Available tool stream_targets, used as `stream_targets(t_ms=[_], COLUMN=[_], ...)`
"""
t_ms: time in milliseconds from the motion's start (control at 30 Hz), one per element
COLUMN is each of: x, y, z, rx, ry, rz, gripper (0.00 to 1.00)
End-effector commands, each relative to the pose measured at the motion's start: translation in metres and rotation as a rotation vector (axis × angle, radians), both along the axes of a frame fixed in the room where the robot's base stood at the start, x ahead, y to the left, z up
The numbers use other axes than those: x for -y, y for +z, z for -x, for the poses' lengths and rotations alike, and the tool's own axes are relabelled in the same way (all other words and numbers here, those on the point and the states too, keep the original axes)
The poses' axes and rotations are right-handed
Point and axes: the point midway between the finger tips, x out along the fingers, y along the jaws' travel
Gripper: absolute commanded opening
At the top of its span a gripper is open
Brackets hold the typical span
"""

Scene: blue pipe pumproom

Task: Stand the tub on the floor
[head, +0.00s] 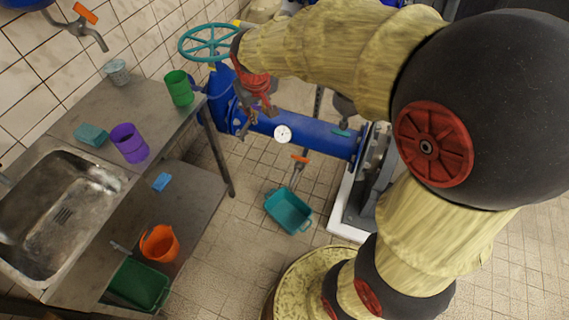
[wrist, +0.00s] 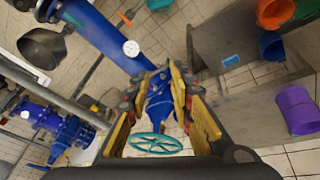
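Two tubs show in the head view. A teal tub (head: 288,211) with handles sits on the tiled floor near the blue pipe, its open side up. Part of it shows at the top edge of the wrist view (wrist: 158,4). A dark green tub (head: 138,285) is low down by the sink bench, beside an orange bucket (head: 160,243). My gripper (head: 257,118) is raised above the blue pipe, away from both tubs. In the wrist view its fingers (wrist: 155,88) are apart, with nothing held between them.
A teal handwheel (head: 207,42) and blue pipe (head: 315,134) stand close to my gripper. Bare floor (head: 235,235) lies between the bench and the teal tub.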

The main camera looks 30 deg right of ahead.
Motion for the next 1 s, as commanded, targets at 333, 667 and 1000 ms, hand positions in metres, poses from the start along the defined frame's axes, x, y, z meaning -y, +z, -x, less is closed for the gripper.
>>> stream_targets(t_ms=[333,667,1000], x=[-0.029,-0.049,-0.052], y=[0.065,0.070,0.068], z=[0.131,0.222,0.234], rx=[0.085,0.136,0.142], ry=[-0.002,0.012,0.016], rz=[-0.069,-0.130,-0.139], gripper=[0.23,0.23,0.23])
